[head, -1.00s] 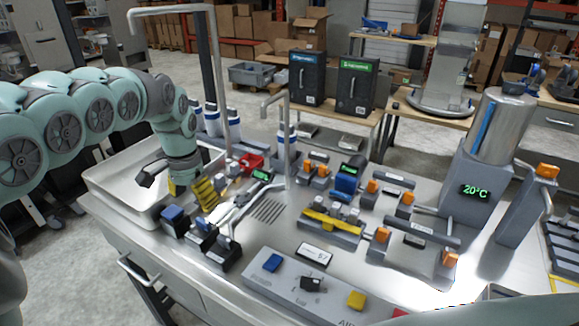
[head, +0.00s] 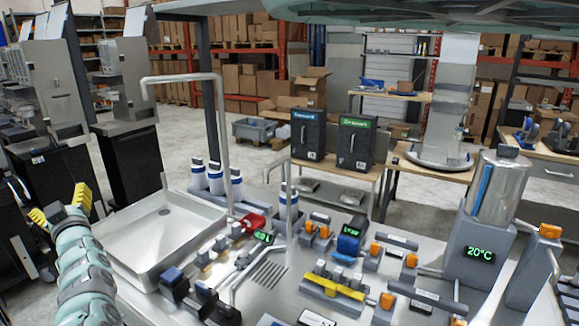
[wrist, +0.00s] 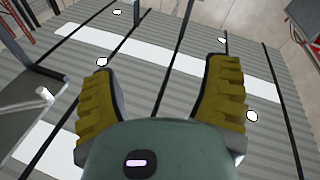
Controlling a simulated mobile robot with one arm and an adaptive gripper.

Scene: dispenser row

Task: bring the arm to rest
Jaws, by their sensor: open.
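My gripper (head: 62,205) is at the left of the head view, raised beside the left edge of the metal bench and clear of everything on it. In the wrist view its two yellow ribbed fingers (wrist: 160,95) stand wide apart with nothing between them. The wrist view looks toward the ceiling, with its grey ribbed panels, dark beams and bright lamps.
The bench carries a shallow metal basin (head: 112,251) at the left, tall bent pipes, several valves with orange and blue knobs, and a steel tank (head: 497,187) reading 20°C. Black cabinets (head: 128,165) stand behind the gripper. Two dark boxes sit on a table behind.

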